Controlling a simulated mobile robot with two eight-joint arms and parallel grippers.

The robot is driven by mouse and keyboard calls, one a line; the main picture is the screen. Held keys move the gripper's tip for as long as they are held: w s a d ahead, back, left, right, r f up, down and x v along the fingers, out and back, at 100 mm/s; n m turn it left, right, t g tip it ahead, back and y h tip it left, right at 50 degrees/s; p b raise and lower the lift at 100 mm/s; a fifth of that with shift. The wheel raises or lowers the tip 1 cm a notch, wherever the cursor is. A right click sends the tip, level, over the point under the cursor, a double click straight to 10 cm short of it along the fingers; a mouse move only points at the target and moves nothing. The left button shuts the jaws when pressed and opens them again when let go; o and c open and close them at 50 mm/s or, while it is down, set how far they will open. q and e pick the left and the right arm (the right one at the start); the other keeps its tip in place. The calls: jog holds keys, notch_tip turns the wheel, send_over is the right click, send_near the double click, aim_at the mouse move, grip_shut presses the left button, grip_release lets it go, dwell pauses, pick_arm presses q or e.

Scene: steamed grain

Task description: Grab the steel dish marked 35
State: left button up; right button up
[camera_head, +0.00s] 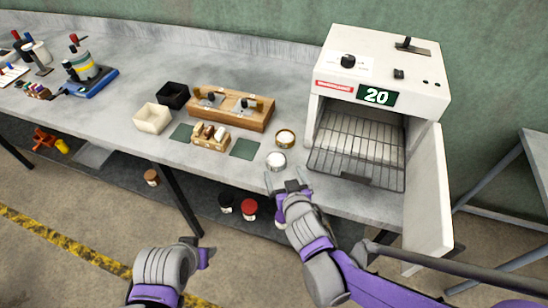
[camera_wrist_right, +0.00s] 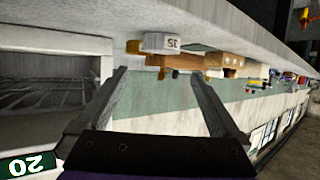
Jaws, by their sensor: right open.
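The steel dish marked 35 (camera_head: 276,161) stands on the grey bench near its front edge, left of the oven. In the right wrist view the dish (camera_wrist_right: 160,43) shows its number upside down, just beyond the fingertips and between their lines. My right gripper (camera_head: 287,186) is open and empty at the bench edge, in front of the dish; its two fingers (camera_wrist_right: 163,78) stand wide apart. My left gripper (camera_head: 203,256) is low in front of the bench, and its fingers cannot be made out clearly.
A brass-rimmed dish (camera_head: 285,138) stands just behind the steel one. The white oven (camera_head: 385,62) reading 20 has its door (camera_head: 428,195) open and a wire rack (camera_head: 355,160) out. A wooden block (camera_head: 231,108), small rack (camera_head: 211,139) and green pad (camera_head: 244,149) stand left.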

aim_at(274, 154)
jog(key=x, duration=0.4)
jog(key=shift+w+f, duration=0.1)
jog(key=shift+f, duration=0.05)
jog(key=shift+f+x, duration=0.2)
jog(key=shift+x, duration=1.15)
jog(key=shift+f+x, duration=0.15)
jog(key=shift+x, duration=1.25)
jog(key=shift+s+a, duration=0.1)
jog(key=shift+s, duration=0.1)
jog(key=c, duration=1.2)
jog(key=shift+r, duration=0.1)
